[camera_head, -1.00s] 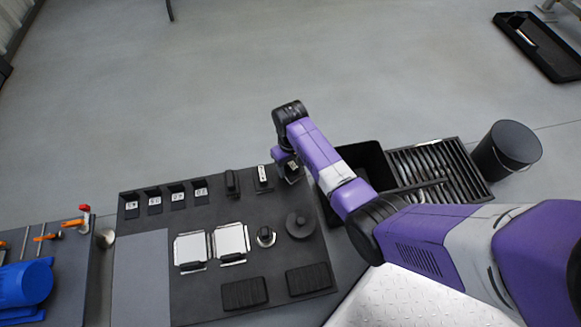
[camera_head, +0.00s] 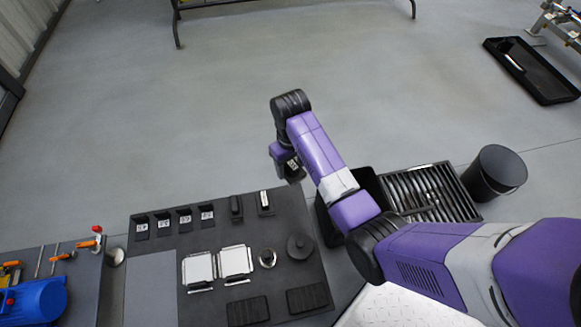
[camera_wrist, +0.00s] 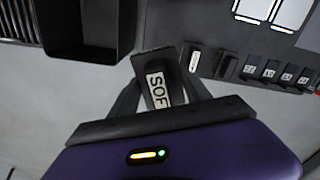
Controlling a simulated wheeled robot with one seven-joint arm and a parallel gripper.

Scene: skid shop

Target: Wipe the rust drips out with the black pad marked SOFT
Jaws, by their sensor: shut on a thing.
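The black pad marked SOFT (camera_wrist: 157,88) is between the fingers of my gripper (camera_wrist: 160,95), its white label facing the wrist camera. In the head view my gripper (camera_head: 290,168) is shut on the pad and held beyond the far right corner of the dark bench mat (camera_head: 165,262), over the floor in the picture. Its height cannot be told. I cannot make out rust drips in either view.
On the mat stand several labelled black blocks (camera_head: 186,220), two more black pieces (camera_head: 236,208), white plates (camera_head: 236,262) and a round dark disc (camera_head: 300,246). A black bin (camera_head: 328,222), a slatted tray (camera_head: 432,195) and a bucket (camera_head: 497,172) are to the right.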

